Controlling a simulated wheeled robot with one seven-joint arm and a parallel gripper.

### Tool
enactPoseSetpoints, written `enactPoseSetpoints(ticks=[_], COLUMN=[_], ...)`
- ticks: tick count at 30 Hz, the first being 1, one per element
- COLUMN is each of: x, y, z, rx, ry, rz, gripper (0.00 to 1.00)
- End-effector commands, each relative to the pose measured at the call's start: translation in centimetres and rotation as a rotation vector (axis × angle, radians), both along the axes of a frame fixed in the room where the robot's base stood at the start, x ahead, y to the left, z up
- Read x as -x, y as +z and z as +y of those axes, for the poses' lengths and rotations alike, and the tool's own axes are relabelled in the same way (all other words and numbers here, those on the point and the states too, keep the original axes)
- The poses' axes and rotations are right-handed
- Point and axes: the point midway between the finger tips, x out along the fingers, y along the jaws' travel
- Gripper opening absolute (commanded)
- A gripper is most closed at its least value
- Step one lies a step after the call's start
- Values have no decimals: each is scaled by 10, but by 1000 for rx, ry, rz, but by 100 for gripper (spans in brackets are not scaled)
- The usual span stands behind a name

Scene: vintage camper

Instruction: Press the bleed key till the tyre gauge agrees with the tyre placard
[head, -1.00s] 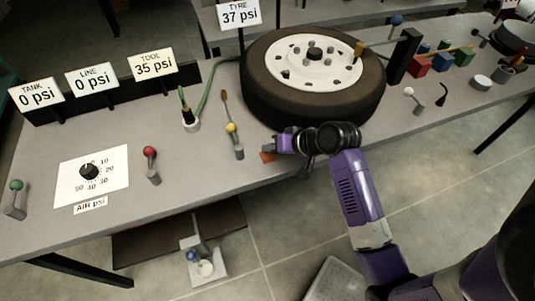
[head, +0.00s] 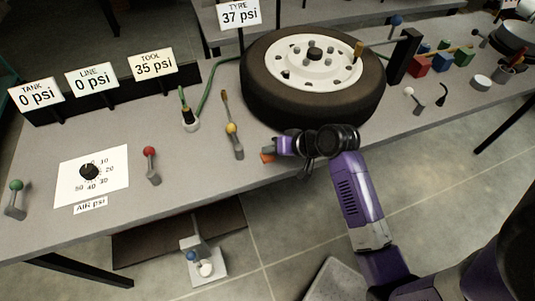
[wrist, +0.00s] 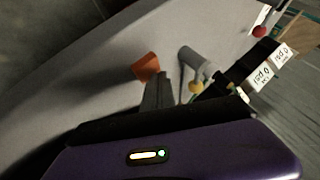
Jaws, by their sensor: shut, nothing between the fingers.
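The tyre gauge (head: 239,13) is a white sign reading TYRE 37 psi behind the tyre (head: 258,85), which lies flat on the bench. A small orange piece (head: 268,157) at the bench's front edge may be the bleed key; no label shows on it. It also shows in the wrist view (wrist: 146,67), beside my fingertips. My gripper (head: 268,149) is shut and empty, right at the orange piece; I cannot tell whether they touch. A sign reading TOOL 35 psi (head: 152,64) stands at the left. I cannot make out a tyre placard.
A yellow-knobbed lever (head: 232,130) stands just left of my gripper, and a red-knobbed one (head: 150,152) farther left. The TANK (head: 35,93) and LINE (head: 92,79) signs read 0 psi. A dial (head: 89,171) and coloured blocks (head: 440,58) are also on the bench.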

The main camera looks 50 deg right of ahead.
Motion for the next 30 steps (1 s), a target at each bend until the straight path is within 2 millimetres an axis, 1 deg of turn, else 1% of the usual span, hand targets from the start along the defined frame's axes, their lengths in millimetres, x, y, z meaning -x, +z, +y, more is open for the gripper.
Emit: enactPoseSetpoints(ticks=[30], x=[0], y=[-9], z=[0], rx=[-1], ry=[1], rz=[1], gripper=[0])
